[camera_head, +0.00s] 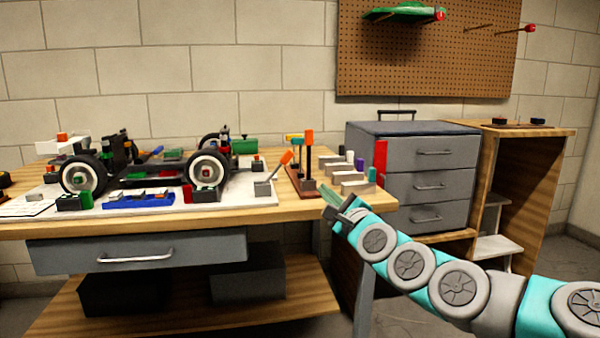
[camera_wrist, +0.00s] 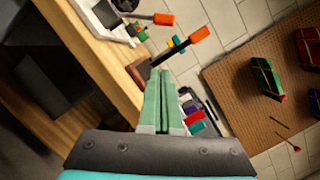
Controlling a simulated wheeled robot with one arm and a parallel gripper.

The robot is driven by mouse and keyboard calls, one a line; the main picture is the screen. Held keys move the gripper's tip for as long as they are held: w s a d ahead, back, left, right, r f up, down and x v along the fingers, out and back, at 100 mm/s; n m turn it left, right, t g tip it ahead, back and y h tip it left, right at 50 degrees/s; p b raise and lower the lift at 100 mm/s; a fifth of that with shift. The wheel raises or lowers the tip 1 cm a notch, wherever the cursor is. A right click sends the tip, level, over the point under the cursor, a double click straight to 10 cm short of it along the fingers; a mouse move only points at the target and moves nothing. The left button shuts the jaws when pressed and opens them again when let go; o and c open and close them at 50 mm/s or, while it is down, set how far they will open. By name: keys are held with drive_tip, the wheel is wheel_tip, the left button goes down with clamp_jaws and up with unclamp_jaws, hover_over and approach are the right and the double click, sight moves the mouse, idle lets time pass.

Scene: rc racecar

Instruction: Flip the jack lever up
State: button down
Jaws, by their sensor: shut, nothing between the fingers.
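The jack lever (camera_head: 274,173) is a grey bar with an orange end, tilted up to the right from a grey block (camera_head: 264,188) at the right corner of the white board. In the wrist view, what looks like the same lever's orange end (camera_wrist: 163,19) is near the top. My gripper (camera_head: 326,192) is at the table's front right edge, right of the lever and apart from it. In the wrist view its two green fingers (camera_wrist: 159,75) are together, with nothing between them.
A wooden tool rack (camera_head: 308,190) with upright orange-topped tools stands between the lever and my gripper. Grey blocks (camera_head: 350,177) are behind the gripper. A car chassis (camera_head: 150,165) sits on the white board (camera_head: 235,195). A grey drawer cabinet (camera_head: 405,135) stands at the right.

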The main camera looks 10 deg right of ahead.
sight(276, 170)
drive_tip(key=shift+w+d+r+m, duration=0.1)
drive_tip(key=shift+d+m, duration=0.2)
drive_tip(key=shift+d, duration=0.1)
drive_tip(key=p+x, duration=0.1)
drive_tip(key=x, duration=0.8)
drive_tip(key=shift+w+a, duration=0.1)
drive_tip(key=shift+w, duration=0.25)
drive_tip(key=shift+w+a+r, duration=0.15)
drive_tip(key=shift+w+r, duration=0.05)
drive_tip(key=shift+a+r+p, duration=0.45)
drive_tip(key=shift+a+r, duration=0.75)
drive_tip(key=shift+a, duration=0.15)
